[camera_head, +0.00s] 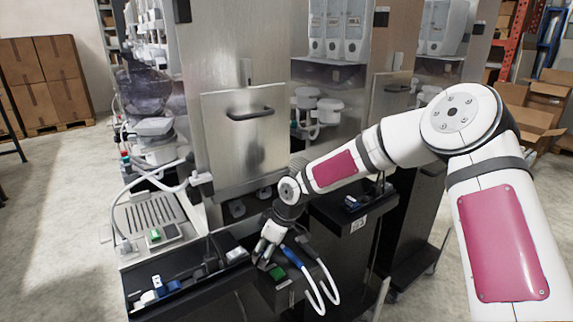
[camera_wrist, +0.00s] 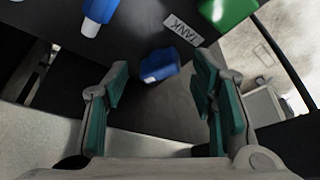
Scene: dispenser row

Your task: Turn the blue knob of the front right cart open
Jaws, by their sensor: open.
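My gripper (camera_wrist: 161,78) is open, with one green-padded finger to each side of the knob in the picture. Both pads look clear of the knob; how far it lies beyond the fingertips is hard to tell. In the head view my gripper (camera_head: 266,252) points down at the front of a dark cart (camera_head: 283,297), and I cannot make out the knob there.
A blue hose connector (camera_head: 291,256) with white hoses is close to my gripper; it also shows in the wrist view (camera_wrist: 100,14). A green part (camera_wrist: 226,10) is near the label. A steel cabinet with a handle (camera_head: 250,114) stands behind. Open floor lies at left.

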